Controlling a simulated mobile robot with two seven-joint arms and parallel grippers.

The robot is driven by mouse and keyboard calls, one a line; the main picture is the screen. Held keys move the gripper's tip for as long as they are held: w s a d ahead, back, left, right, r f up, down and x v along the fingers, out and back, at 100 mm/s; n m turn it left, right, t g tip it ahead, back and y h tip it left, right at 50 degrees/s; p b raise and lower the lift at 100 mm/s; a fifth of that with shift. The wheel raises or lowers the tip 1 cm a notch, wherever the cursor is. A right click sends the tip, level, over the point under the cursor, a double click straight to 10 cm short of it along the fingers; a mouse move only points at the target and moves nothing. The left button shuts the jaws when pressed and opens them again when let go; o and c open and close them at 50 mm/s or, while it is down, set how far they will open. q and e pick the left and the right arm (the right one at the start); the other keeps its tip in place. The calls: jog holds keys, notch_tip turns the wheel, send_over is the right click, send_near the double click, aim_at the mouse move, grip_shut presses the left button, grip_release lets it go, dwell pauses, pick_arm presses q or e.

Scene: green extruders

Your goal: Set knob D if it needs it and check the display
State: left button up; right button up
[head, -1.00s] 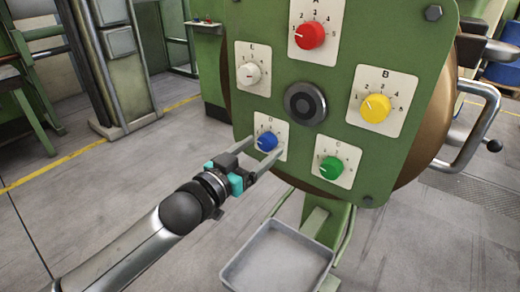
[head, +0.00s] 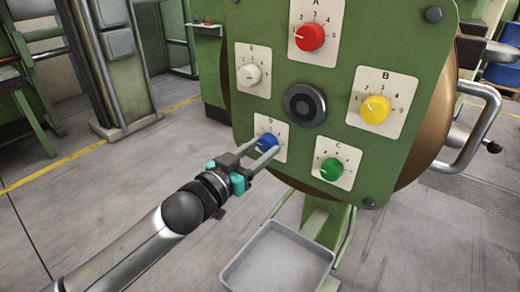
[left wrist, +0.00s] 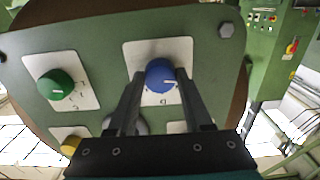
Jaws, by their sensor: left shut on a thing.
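Knob D is the blue knob (head: 266,140) on a white plate at the lower left of the green panel (head: 330,110). My left gripper (head: 264,148) reaches it from the lower left, its fingers shut on the knob. In the left wrist view the blue knob (left wrist: 160,72) sits between the two fingertips (left wrist: 160,80), one on each side. A white line on the knob points right in that view; the exact scale number is hard to read. No lit display shows in either view. My right gripper is not in view.
Around a black round hub (head: 305,104) are the red knob A (head: 310,37), yellow knob B (head: 375,109), green knob C (head: 331,168) and white knob E (head: 249,74). A grey tray (head: 236,275) stands below. A metal handle (head: 487,125) sticks out at right.

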pick_arm(q)
grip_shut()
jog(key=m+p, duration=0.2)
jog(key=m, duration=0.1)
jog(key=shift+r+p, duration=0.1)
jog(key=shift+p, duration=0.25)
jog(key=shift+m+p, duration=1.05)
jog(key=shift+m, duration=1.35)
jog(key=o, duration=1.1)
grip_release()
